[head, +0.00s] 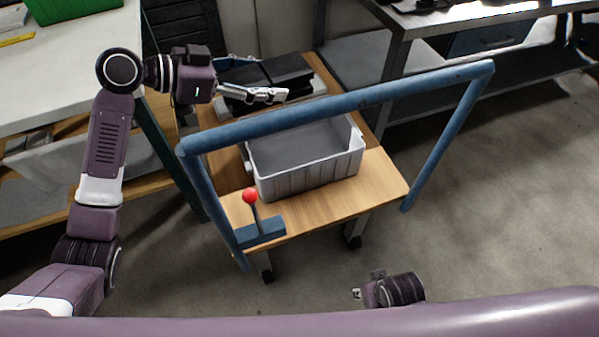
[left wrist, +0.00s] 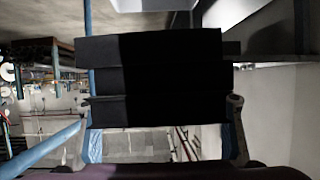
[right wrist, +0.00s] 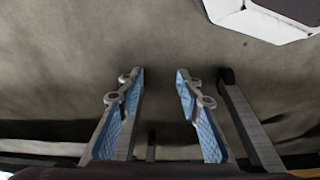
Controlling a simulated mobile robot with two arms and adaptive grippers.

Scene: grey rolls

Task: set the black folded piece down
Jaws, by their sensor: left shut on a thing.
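The black folded piece (head: 268,72) shows in the head view at the back of the wooden cart, just beyond my left gripper (head: 272,95). In the left wrist view the black folded piece (left wrist: 160,75) appears as several stacked dark layers. It fills the space between the fingers of my left gripper (left wrist: 166,135), which is shut on it. Whether its underside touches anything is hidden. My right gripper (right wrist: 157,78) is open and empty above the bare floor, and part of it shows low in the head view (head: 372,288).
The wooden cart (head: 385,182) carries a grey bin (head: 310,180) and a blue block with a red-knobbed lever (head: 260,232). A blue rail (head: 340,105) crosses above the cart. A white table (head: 75,75) stands left and a metal bench (head: 400,65) stands back right. Open floor lies right.

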